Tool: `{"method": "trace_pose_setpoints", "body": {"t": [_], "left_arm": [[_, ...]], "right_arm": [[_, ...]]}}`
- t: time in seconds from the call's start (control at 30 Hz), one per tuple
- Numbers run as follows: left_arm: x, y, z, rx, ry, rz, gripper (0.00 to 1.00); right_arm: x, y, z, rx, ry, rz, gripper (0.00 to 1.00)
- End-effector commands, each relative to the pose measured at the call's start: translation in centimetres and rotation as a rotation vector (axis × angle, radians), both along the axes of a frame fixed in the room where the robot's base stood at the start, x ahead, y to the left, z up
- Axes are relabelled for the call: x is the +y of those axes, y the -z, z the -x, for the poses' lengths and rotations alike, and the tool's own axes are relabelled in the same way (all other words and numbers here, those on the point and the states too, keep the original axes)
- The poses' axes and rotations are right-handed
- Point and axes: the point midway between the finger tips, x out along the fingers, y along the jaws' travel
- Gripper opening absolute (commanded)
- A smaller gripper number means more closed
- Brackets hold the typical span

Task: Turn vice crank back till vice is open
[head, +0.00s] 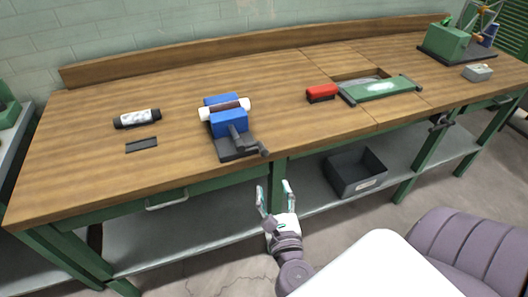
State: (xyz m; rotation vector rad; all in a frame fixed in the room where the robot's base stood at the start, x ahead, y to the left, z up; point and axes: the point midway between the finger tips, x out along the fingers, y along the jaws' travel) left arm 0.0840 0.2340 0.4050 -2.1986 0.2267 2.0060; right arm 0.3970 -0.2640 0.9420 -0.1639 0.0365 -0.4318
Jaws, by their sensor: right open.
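The blue vice (226,115) stands on the wooden workbench, left of the middle in the head view. A dark brown piece with white ends (241,104) lies across its top, between the blue jaws. The dark vice crank (248,144) is at the vice's front right, near the bench's front edge. My right gripper (274,188) is open and empty, in front of the bench and below its top, apart from the crank. My left gripper is not in view.
A black bottle with a white label (137,119) and a dark flat block (141,145) lie left of the vice. A red object (321,93) and a green tool (381,88) lie to its right. A grey bin (355,173) sits on the lower shelf. Bare wood surrounds the vice.

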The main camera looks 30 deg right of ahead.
Motion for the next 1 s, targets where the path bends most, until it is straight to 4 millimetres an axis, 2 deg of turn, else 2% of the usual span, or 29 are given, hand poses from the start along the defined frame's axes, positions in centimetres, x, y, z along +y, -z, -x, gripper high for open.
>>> {"method": "trace_pose_setpoints", "body": {"t": [0.2, 0.4, 0.6, 0.8, 1.0], "left_arm": [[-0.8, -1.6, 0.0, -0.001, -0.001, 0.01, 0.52], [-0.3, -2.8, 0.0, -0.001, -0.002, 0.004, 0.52], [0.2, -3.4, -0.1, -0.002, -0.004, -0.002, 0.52], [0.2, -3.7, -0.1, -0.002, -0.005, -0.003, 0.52], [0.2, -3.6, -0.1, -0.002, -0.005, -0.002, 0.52]], "right_arm": [[-1.6, -0.5, -3.4, -0.004, 0.0, 0.006, 0.52], [-3.4, -0.5, -7.4, -0.001, -0.001, 0.006, 0.52], [-4.8, -0.3, -10.5, 0.0, -0.001, 0.007, 0.52], [-5.4, -0.1, -11.9, 0.002, -0.002, 0.005, 0.52], [-5.5, 0.0, -12.1, 0.002, -0.002, 0.005, 0.52]]}}
